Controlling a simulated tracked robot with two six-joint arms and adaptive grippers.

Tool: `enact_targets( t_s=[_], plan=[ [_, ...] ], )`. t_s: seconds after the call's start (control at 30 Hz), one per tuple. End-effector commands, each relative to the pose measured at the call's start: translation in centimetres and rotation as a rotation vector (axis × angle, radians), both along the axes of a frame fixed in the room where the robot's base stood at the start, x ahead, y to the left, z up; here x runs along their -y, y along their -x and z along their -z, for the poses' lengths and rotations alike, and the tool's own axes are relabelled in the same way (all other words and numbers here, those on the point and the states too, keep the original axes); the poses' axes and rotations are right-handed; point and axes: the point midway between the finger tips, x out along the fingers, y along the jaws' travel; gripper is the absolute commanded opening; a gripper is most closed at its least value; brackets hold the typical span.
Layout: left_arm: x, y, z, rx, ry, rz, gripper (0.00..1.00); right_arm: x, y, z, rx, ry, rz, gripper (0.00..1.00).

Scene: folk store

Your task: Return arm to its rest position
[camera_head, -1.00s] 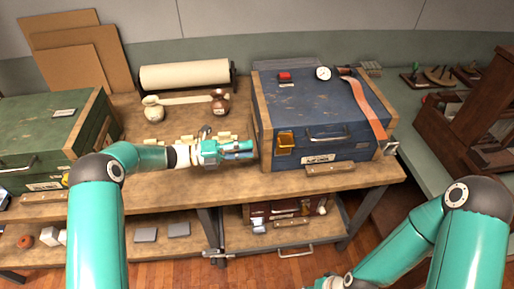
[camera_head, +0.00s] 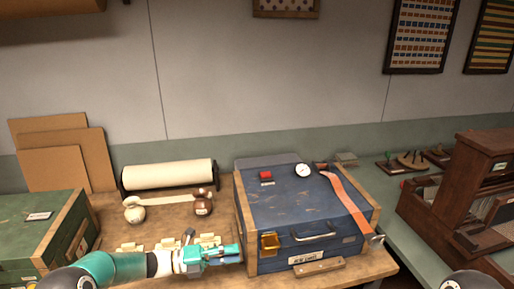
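My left arm comes in from the lower left, and its teal gripper (camera_head: 236,254) points right over the front of the wooden bench. Its fingertips are close to the left front corner of the blue chest (camera_head: 290,215). Whether they touch it I cannot tell. The fingers are small here, so I cannot tell whether they are open or shut; I see nothing held between them. Of my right arm only a dark joint (camera_head: 470,282) shows at the bottom right edge. The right gripper is out of view.
A green chest (camera_head: 40,225) stands left of my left gripper. Behind the gripper are a paper roll (camera_head: 168,175), a cream jar (camera_head: 134,211) and a brown jar (camera_head: 202,206). An orange strap (camera_head: 345,200) lies over the blue chest. A dark wooden cabinet (camera_head: 440,205) stands at the right.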

Motion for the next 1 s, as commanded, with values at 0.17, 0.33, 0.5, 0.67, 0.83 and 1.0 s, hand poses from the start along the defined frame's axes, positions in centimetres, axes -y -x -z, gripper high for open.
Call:
enact_targets(
  t_s=[0.17, 0.33, 0.5, 0.67, 0.83, 1.0],
  plan=[
    [3.4, 6.1, 4.2, -0.115, -0.090, 0.136, 0.35, 0.0, 0.0, 0.0, 0.000, 0.000, 0.000, 0.40],
    [5.1, 15.4, 12.1, -0.018, -0.385, 0.342, 0.35, 0.0, 0.0, 0.0, 0.000, 0.000, 0.000, 0.40],
    [3.2, 26.3, 19.2, 0.372, -0.676, 0.707, 0.35, 0.0, 0.0, 0.0, 0.000, 0.000, 0.000, 0.40],
    [-0.4, 33.4, 23.2, 1.001, -0.785, 1.134, 0.35, 0.0, 0.0, 0.0, 0.000, 0.000, 0.000, 0.40],
    [-2.2, 35.3, 24.6, 1.711, -0.723, 1.467, 0.35, 0.0, 0.0, 0.0, 0.000, 0.000, 0.000, 0.40],
    [-2.4, 32.7, 24.9, 2.221, -0.680, 1.645, 0.35, 0.0, 0.0, 0.0, 0.000, 0.000, 0.000, 0.40]
  ],
)
